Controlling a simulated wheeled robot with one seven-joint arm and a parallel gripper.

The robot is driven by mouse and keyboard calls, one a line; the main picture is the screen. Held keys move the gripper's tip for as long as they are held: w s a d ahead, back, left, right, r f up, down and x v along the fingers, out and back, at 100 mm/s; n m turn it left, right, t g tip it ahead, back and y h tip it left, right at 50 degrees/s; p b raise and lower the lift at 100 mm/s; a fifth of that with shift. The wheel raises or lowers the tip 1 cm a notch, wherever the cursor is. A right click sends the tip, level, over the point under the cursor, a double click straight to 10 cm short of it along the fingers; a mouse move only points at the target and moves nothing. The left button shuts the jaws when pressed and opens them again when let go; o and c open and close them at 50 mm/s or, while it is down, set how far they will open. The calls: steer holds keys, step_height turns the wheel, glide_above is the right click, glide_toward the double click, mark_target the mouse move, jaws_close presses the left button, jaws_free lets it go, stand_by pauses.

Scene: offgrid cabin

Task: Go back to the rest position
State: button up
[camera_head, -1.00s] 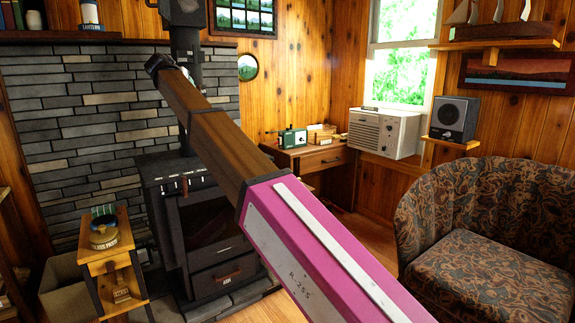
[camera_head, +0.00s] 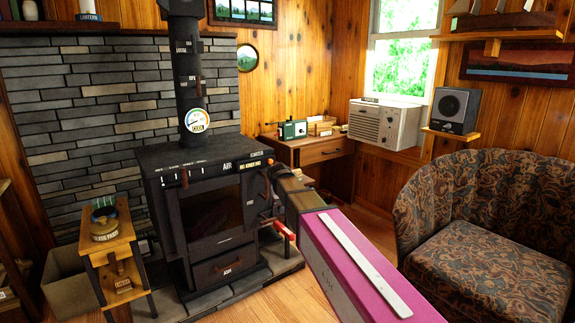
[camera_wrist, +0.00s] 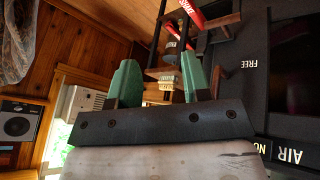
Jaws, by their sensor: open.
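My gripper (camera_wrist: 158,78) shows in the wrist view with its two green fingers spread apart and nothing between them. In the head view my arm reaches from the lower right to the right side of the black stove (camera_head: 165,158), and the gripper's fingers are hidden there. In the wrist view the stove (camera_wrist: 258,95) fills the right side, beside and beyond the fingers. A red handle with white lettering (camera_wrist: 193,12) shows beyond the fingers; a red handle (camera_head: 284,229) also shows beside the stove in the head view.
A small wooden stand (camera_head: 108,246) is left of the stove. A desk (camera_head: 318,153) stands against the back wall, with a white boxy unit (camera_head: 385,124) right of it. A patterned armchair (camera_head: 490,240) fills the right. Some wooden floor (camera_head: 262,300) is bare in front.

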steer(key=s+d+f+g+y, duration=0.1)
steer(key=s+d+f+g, duration=0.1)
steer(key=s+d+f, duration=0.7)
steer(key=s+d+f+m+g+y, duration=0.1)
steer(key=s+d+f+g, duration=0.2)
steer(key=s+d+f, duration=0.6)
steer(key=s+f, duration=0.1)
steer(key=s, duration=0.6)
steer(key=shift+s+d+f+y, duration=0.15)
steer(key=shift+s+d+y, duration=0.15)
steer(key=shift+s+d, duration=0.1)
